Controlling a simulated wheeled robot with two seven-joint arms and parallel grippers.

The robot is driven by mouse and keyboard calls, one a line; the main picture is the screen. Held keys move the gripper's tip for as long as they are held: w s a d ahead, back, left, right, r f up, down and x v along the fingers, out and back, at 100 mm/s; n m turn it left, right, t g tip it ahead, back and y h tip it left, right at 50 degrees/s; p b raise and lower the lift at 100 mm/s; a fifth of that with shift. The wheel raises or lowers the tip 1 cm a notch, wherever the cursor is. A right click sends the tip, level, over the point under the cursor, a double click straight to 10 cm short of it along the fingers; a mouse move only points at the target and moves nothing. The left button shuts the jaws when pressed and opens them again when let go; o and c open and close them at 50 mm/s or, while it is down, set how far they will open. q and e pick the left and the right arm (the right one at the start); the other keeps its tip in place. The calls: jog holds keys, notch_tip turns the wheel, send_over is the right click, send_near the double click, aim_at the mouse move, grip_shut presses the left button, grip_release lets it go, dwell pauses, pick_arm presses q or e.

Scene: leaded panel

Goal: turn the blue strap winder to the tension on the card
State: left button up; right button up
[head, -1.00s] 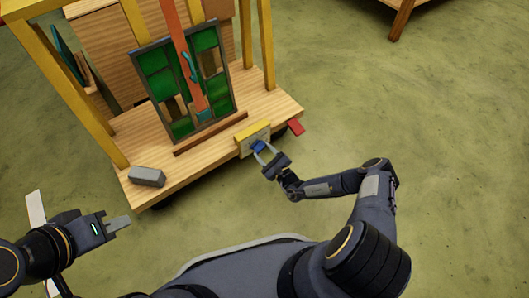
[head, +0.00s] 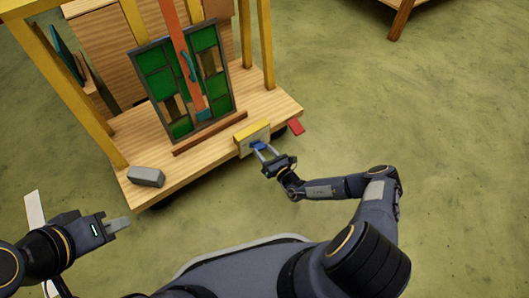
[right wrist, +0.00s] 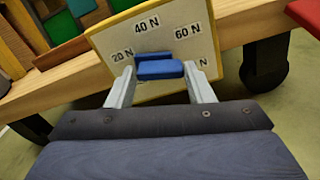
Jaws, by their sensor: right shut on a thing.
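The blue strap winder (head: 258,146) is on the pale dial card (head: 251,138) at the cart's front edge. In the right wrist view, the winder (right wrist: 160,69) is a short bar lying roughly left to right on the card (right wrist: 153,28). The card reads 20 N, 40 N and 60 N; a further N label at lower right is partly hidden. My right gripper (right wrist: 160,78) is shut on the winder, one finger at each end. My left gripper (head: 122,224) is apart, over the floor left of the cart; its finger gap is unclear.
The leaded panel (head: 158,72) with green panes stands upright on the wooden cart (head: 205,149), an orange strap (head: 180,45) down its front. A grey block (head: 146,176) lies at the front left. A red tab (head: 296,127) sticks out right of the card.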

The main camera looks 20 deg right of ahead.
jog(key=shift+f+m, duration=0.1)
jog(key=shift+m, duration=1.2)
jog(key=o, duration=1)
jog(key=shift+s+d, duration=0.1)
jog(key=shift+s, duration=0.05)
jog(key=shift+s+d, duration=0.15)
jog(key=shift+s, duration=0.15)
jog(key=p+v, duration=0.2)
jog(key=v, duration=0.5)
jog(key=shift+p, duration=0.3)
